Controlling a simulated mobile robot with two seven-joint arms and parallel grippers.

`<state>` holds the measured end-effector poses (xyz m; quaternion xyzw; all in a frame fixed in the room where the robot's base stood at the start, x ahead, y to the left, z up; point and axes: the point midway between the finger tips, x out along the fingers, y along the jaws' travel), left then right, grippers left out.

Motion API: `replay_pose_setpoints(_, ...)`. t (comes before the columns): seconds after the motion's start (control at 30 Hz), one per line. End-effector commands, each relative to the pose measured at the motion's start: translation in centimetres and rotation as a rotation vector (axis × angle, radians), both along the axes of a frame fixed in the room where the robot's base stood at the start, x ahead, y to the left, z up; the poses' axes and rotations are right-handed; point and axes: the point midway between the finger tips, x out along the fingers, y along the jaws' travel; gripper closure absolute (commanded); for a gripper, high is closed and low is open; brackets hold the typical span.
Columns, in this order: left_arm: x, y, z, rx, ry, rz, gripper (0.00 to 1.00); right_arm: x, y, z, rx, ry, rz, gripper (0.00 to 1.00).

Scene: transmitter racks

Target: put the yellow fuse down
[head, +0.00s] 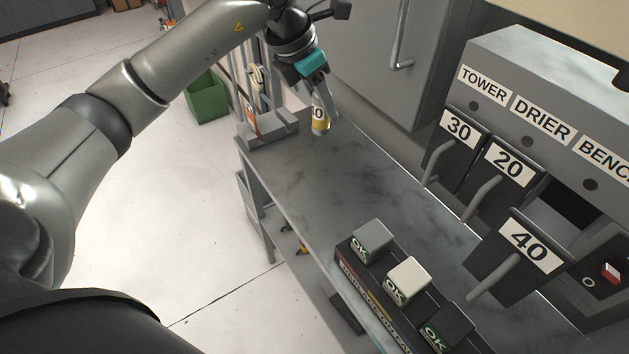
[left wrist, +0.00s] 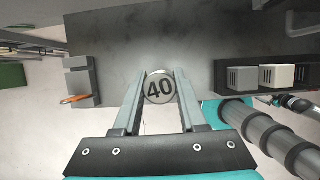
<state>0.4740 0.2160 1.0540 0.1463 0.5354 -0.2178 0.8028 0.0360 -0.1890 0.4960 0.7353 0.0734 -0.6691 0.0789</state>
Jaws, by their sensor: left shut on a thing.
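The yellow fuse (head: 320,121) has a white label and a yellow band, and hangs roughly upright from my left gripper (head: 319,100). In the left wrist view its round end, marked 40 (left wrist: 159,88), sits between the two grey fingers of the left gripper (left wrist: 158,78), which is shut on it. The fuse is over the far end of the grey bench top (head: 320,190). I cannot tell whether its lower end touches the bench.
A grey block-shaped holder (head: 268,129) stands at the bench's far left corner. A dark rack with several OK-marked blocks (head: 408,280) stands at the near edge. The panel on the right has handled holders marked 30 (head: 459,130), 20 (head: 507,166) and 40 (head: 529,247). The middle bench is clear.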

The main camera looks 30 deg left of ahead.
Motion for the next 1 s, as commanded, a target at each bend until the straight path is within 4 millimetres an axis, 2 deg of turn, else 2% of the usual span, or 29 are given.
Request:
replay_pose_setpoints(0.3,1.8,1.6,0.8,-0.002,-0.003,0.373,1.00,0.0,0.0,-0.4,0.000,0.000,0.000,0.04)
replay_pose_setpoints(0.5,2.4,2.3,1.1,-0.002,-0.001,0.521,1.00,0.0,0.0,-0.5,0.000,0.001,0.000,0.04)
replay_pose_setpoints(0.63,2.5,2.5,0.7,-0.002,0.001,0.557,1.00,0.0,0.0,-0.6,0.001,0.001,-0.001,0.04)
replay_pose_setpoints(0.77,2.4,2.5,-1.7,0.000,0.006,0.564,1.00,-0.1,0.1,-1.0,0.001,0.002,-0.001,0.04)
replay_pose_setpoints(1.0,2.3,2.5,-8.3,0.000,0.006,0.563,1.00,-0.1,0.2,-1.9,0.002,0.002,-0.001,0.04)
